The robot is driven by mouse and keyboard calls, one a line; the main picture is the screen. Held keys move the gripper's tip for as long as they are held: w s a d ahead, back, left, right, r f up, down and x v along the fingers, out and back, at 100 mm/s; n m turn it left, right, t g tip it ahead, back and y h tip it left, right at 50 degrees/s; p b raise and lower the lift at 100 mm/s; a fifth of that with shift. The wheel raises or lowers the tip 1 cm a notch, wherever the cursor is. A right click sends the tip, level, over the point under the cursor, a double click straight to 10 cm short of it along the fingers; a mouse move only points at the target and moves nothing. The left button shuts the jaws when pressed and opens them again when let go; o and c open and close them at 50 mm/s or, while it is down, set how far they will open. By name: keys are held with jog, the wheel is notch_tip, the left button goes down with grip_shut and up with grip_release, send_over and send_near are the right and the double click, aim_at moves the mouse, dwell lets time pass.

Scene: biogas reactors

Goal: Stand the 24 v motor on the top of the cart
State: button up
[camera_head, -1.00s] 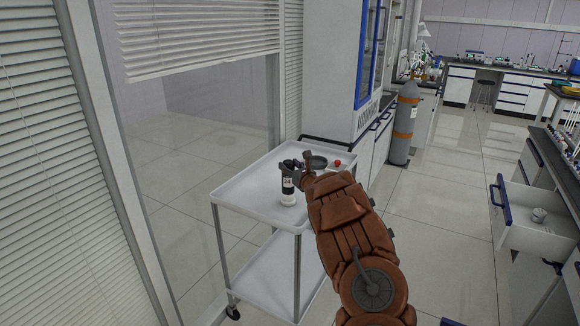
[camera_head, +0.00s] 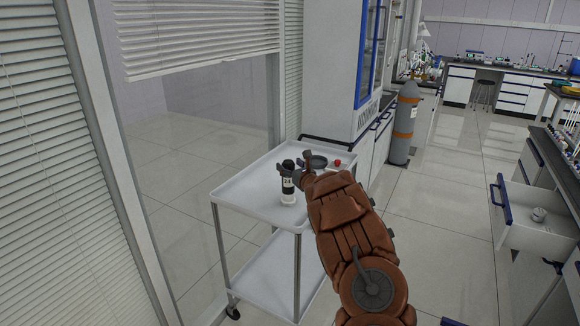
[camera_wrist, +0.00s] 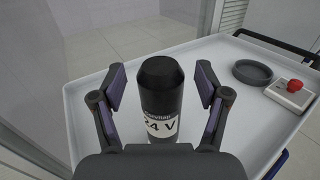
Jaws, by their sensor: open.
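The 24 V motor (camera_head: 288,184) is a black cylinder with a white label, standing upright on the white top of the cart (camera_head: 238,198). In the wrist view the motor (camera_wrist: 161,92) stands between the two fingers, with a gap on each side. My gripper (camera_wrist: 161,88) is open around it and does not visibly touch it. In the head view my gripper (camera_head: 291,168) is at the motor's upper part, and my arm comes in from the lower right. The motor's base is partly hidden by my gripper in the wrist view.
A round dark dish (camera_wrist: 252,73) and a small box with a red button (camera_wrist: 291,91) lie on the cart top to the right. The cart has a lower shelf (camera_head: 265,275). An open drawer (camera_head: 535,220) juts out at the right.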

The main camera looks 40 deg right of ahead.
jog(key=shift+s+a+b, duration=0.15)
jog(key=shift+s+b, duration=0.15)
jog(key=shift+s, duration=0.2)
jog(key=b+v, duration=0.3)
jog(key=v, duration=0.8)
jog(key=shift+r, duration=0.1)
notch_tip(320, 180, up, 5)
jog(key=a+m+g+h, duration=0.2)
jog(key=m+g+h, duration=0.3)
jog(key=m, duration=0.6)
jog(key=s+a+m+g, duration=0.4)
jog(key=s+a+m, duration=0.2)
jog(key=a+m, duration=0.3)
jog(key=s+a+f+m+g+y, duration=0.2)
jog(key=s+a+m+g+y, duration=0.1)
jog(key=s+a, duration=0.7)
jog(key=s+a+f+m+g+y, duration=0.3)
jog(key=s+a+m, duration=0.2)
jog(key=s+a, duration=0.6)
jog(key=s+a+f+m+g+y, duration=0.2)
jog(key=s+a, duration=0.8)
jog(key=a, duration=0.7)
jog(key=m+g+y, duration=0.1)
jog(key=m+g, duration=0.1)
jog(key=m, duration=0.1)
jog(key=shift+s+a+f+y, duration=0.2)
jog(key=shift+s+f+y, duration=0.05)
jog(key=shift+f+y, duration=0.1)
